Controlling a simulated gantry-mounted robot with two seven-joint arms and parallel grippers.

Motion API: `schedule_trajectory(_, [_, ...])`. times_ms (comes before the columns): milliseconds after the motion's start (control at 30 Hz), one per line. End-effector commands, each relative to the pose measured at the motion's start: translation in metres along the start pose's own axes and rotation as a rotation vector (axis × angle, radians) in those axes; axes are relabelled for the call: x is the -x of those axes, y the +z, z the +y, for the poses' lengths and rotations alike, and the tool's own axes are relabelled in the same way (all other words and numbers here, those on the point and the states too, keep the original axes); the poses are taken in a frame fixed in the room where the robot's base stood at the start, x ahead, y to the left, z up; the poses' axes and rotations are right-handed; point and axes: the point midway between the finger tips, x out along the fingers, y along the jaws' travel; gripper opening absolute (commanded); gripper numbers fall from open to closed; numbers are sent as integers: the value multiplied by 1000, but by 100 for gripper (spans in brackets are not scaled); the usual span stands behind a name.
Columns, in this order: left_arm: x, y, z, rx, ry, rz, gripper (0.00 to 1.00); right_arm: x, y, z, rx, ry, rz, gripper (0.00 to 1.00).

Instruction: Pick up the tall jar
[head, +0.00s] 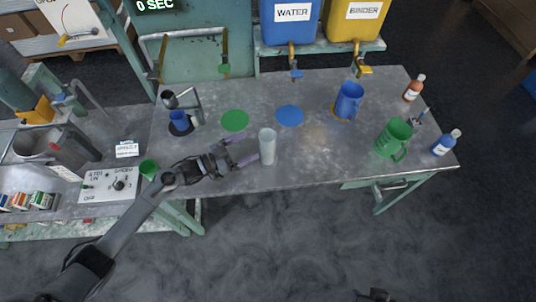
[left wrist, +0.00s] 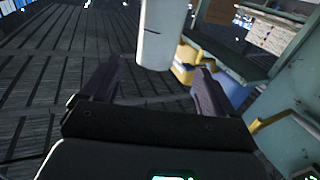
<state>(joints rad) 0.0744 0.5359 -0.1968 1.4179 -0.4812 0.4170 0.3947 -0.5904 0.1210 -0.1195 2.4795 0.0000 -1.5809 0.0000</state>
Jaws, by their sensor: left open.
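The tall jar (head: 267,146) is a pale, frosted cylinder standing upright near the front middle of the metal bench. My left gripper (head: 243,150) is open just left of it, with its purple-grey fingers pointing at the jar. In the left wrist view the jar (left wrist: 160,35) shows pale beyond the gap between the open fingers (left wrist: 157,70); its top is cut off by the frame. Whether a finger touches it I cannot tell. Part of my right gripper (head: 374,295) shows at the bottom edge; its jaws are unclear.
A green disc (head: 235,121) and a blue disc (head: 289,115) lie behind the jar. A blue jug (head: 348,101) and a green jug (head: 393,138) stand to the right. A small green cup (head: 148,169) is near my left forearm. The bench front is clear right of the jar.

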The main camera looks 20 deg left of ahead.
Motion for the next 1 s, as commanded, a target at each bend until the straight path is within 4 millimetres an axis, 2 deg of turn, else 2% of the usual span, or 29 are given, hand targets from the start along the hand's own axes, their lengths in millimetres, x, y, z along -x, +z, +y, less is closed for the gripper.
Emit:
schedule_trajectory(100, [-18, -2, 0, -1, 0, 6, 89, -1, -2, 0, 0, 1, 6, 43])
schedule_trajectory(300, [-43, -2, 0, -2, 0, 5, 89, -1, -4, 1, 0, 2, 11, 43])
schedule_trajectory(567, [-57, -1, 2, -1, 1, 4, 89, 0, -4, 1, 0, 2, 12, 43])
schedule_trajectory(800, [-86, 0, 8, -2, 1, 5, 89, 0, -4, 0, 0, 1, 12, 43])
schedule_trajectory(1000, [-101, 1, 8, -2, 0, 3, 89, -1, -4, 0, 0, 1, 12, 43])
